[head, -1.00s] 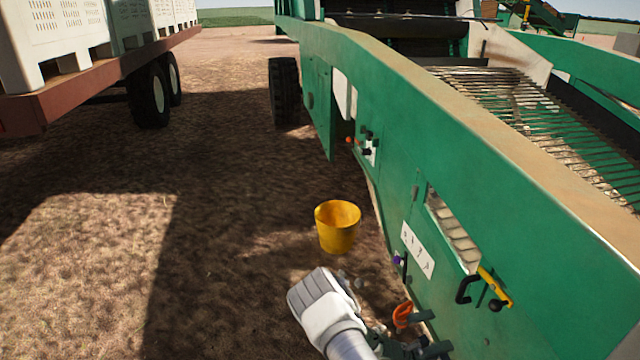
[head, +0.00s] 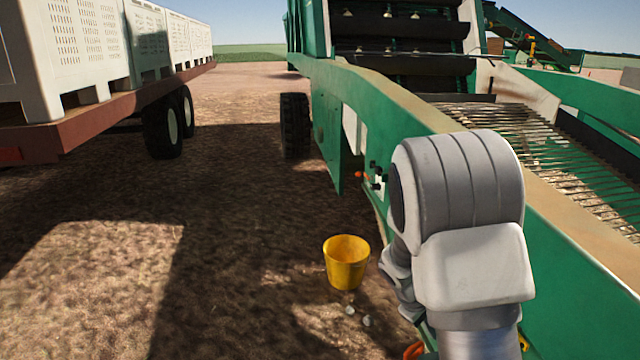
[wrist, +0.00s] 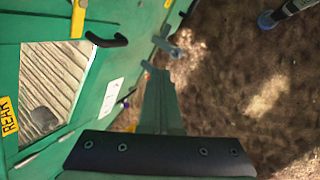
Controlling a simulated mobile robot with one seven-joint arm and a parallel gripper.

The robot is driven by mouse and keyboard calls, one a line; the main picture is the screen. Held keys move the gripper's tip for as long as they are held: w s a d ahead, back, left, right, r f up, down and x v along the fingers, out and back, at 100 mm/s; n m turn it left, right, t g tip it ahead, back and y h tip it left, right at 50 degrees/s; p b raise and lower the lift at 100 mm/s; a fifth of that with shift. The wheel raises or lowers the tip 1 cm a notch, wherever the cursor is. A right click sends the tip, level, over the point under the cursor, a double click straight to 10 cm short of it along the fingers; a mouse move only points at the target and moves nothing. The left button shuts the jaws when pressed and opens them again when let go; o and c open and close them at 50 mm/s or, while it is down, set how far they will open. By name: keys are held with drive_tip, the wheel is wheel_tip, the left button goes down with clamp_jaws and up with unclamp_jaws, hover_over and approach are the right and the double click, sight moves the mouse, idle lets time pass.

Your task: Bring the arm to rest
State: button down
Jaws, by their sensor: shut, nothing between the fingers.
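My arm stands bent and raised at the right of the head view, in front of the green machine's side; my gripper itself is hidden there. In the wrist view my gripper (wrist: 160,78) is shut and empty, its fingers pointing up the picture. It appears beside the green machine (wrist: 30,28), over the ground. I cannot tell how far its fingertips are from the machine's side.
The green machine (head: 400,112) fills the right of the head view. A yellow bucket (head: 346,264) stands on the dirt beside it. A trailer (head: 100,122) with white crates (head: 75,40) is at left. Open ground lies between. In the wrist view a black handle (wrist: 107,40) sticks out from the machine.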

drive_tip(key=s+a+r+m+t+y, duration=0.1)
drive_tip(key=s+a+r+m+y, duration=0.1)
drive_tip(key=s+r, duration=0.45)
drive_tip(key=s+a+r+m+t+y, duration=0.1)
drive_tip(key=s+a+r+m, duration=0.2)
drive_tip(key=r, duration=0.6)
drive_tip(key=s+a+r+m+t+y, duration=0.1)
drive_tip(key=s+a+r, duration=0.2)
drive_tip(key=s, duration=0.4)
drive_tip(key=s+a+r+m+t+y, duration=0.1)
drive_tip(key=s+a+r, duration=0.1)
drive_tip(key=s+r, duration=0.35)
wheel_tip(320, 180, up, 18)
drive_tip(key=s+p, duration=0.1)
drive_tip(key=p, duration=1.9)
drive_tip(key=shift+s+a, duration=0.15)
drive_tip(key=shift+s, duration=0.2)
